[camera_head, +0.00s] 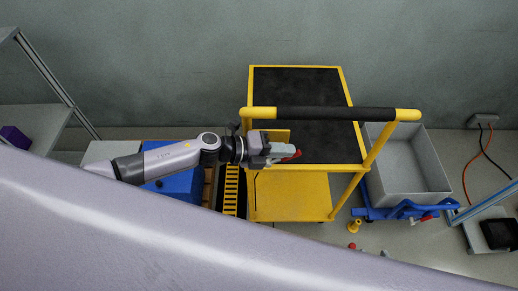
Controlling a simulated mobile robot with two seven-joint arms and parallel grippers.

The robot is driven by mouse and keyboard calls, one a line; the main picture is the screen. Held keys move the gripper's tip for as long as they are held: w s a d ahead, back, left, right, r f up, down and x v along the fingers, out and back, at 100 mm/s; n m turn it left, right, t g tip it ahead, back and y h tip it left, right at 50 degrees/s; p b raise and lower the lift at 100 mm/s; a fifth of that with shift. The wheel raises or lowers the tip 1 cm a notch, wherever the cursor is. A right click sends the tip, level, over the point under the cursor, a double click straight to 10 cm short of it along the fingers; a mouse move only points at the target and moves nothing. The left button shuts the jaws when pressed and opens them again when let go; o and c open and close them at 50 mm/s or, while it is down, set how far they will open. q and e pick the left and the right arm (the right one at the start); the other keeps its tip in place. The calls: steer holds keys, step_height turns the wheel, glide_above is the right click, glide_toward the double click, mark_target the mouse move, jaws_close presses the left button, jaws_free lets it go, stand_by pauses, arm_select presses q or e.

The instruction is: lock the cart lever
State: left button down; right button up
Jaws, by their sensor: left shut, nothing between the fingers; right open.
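A yellow cart (345,85) with a black top deck stands in the middle, against the wall side. Its push handle (335,114) is a black bar with yellow ends. My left gripper (290,151) is shut and empty over the cart's near left corner, below the handle. Another red part (352,246) shows low by the cart's near right foot, partly hidden. My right gripper is not in view.
A grey bin (408,165) on a blue dolly (385,211) stands right of the cart. A blue box (178,186) lies under my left arm. A shelf (40,122) is at the far left. Cables (466,172) run along the right floor.

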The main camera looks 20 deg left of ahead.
arm_select(q)
steer(key=v, duration=0.7)
stand_by(0.5)
steer(key=s+a+f+n+t+y, duration=0.1)
steer(key=s+a+f+n+y, duration=0.1)
steer(key=s+n, duration=0.3)
steer(key=s+a+f+n+t+y, duration=0.1)
steer(key=s+a+f+n+y, duration=0.2)
steer(key=n, duration=1.1)
steer(key=s+a+f+n+t+y, duration=0.1)
steer(key=s+a+f+n+y, duration=0.2)
steer(key=s+n+y, duration=0.2)
steer(key=s+n, duration=0.3)
steer(key=n, duration=0.1)
steer(key=shift+f+n+t+y, duration=0.2)
steer(key=shift+n+t+y, duration=0.1)
steer(key=shift+n, duration=0.1)
